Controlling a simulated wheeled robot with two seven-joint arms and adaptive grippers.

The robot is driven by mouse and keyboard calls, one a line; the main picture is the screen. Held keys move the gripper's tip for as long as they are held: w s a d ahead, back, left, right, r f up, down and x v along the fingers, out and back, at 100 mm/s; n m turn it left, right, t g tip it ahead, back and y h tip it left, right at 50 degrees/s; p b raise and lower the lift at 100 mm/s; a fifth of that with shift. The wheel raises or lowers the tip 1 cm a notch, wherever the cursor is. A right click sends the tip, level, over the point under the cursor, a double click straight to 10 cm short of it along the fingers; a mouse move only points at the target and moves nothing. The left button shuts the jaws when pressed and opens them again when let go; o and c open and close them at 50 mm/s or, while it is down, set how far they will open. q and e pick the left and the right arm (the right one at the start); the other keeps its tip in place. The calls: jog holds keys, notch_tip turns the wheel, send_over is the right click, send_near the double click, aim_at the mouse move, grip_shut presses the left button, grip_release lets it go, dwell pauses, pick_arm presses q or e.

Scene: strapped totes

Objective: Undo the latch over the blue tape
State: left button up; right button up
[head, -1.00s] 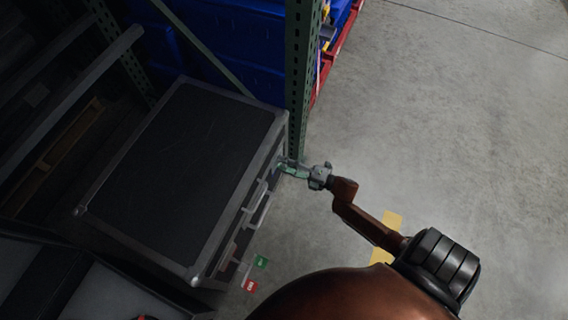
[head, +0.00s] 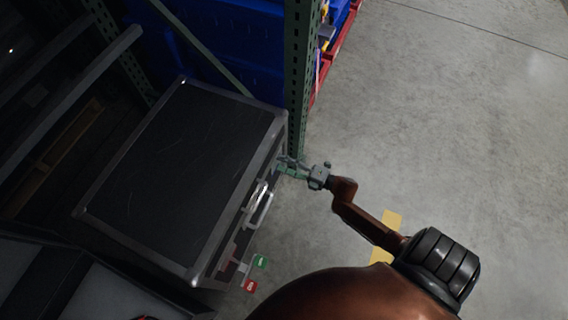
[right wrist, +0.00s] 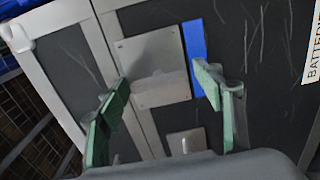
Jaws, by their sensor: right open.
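A black case (head: 185,165) with grey metal edging has its latches on its right-hand side in the head view. In the right wrist view, a square metal latch plate (right wrist: 156,66) sits across the lid seam, with a strip of blue tape (right wrist: 194,52) beside it. A smaller metal piece (right wrist: 186,141) is below the plate. My right gripper (head: 283,166) is at the far end of that side. Its green fingers (right wrist: 163,82) are open, one on each side of the latch plate, with nothing held. Contact cannot be told. My left gripper is not in view.
A green rack post (head: 298,85) stands close behind the right gripper. A handle (head: 261,207), a green tag (head: 261,262) and a red tag (head: 250,286) are further along the case's side. Open concrete floor (head: 460,120) lies to the right.

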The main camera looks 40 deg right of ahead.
jog(key=v, duration=1.2)
jog(key=shift+f, duration=0.1)
